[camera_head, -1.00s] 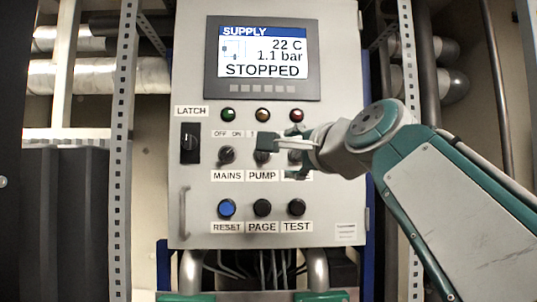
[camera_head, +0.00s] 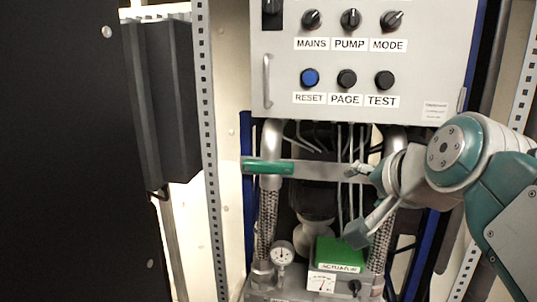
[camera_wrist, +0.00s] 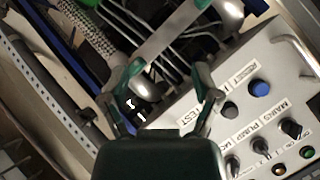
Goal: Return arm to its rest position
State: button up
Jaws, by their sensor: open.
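My gripper (camera_head: 357,203) is open and empty in the head view, below the grey control panel (camera_head: 430,70) and in front of the pipes and cables. One finger reaches down close to the green actuator box (camera_head: 338,254); I cannot tell whether they touch. In the wrist view, the two fingers of my gripper (camera_wrist: 165,85) are spread apart with nothing between them. The panel (camera_wrist: 285,80) shows there at the right, tilted, with its buttons and knobs.
A horizontal bar with a green handle (camera_head: 268,167) crosses the pipes behind my gripper. A pressure gauge (camera_head: 282,253) stands left of the actuator box. A perforated metal upright (camera_head: 207,120) and a dark cabinet (camera_head: 70,170) stand at the left.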

jog(key=s+f+n+g, duration=0.2)
jog(key=s+f, duration=0.2)
jog(key=f, duration=0.3)
jog(key=s+f+n+g+h, duration=0.1)
jog(key=s+f+n, duration=0.2)
jog(key=s+f, duration=0.2)
jog(key=s+f+n+g+h, duration=0.1)
jog(key=s+f+n+g, duration=0.1)
jog(key=f, duration=0.9)
jog(key=shift+s+d+f+n+g, duration=0.25)
jog(key=shift+s+n, duration=0.25)
jog(key=shift+s, duration=0.65)
jog(key=shift+w+r, duration=0.1)
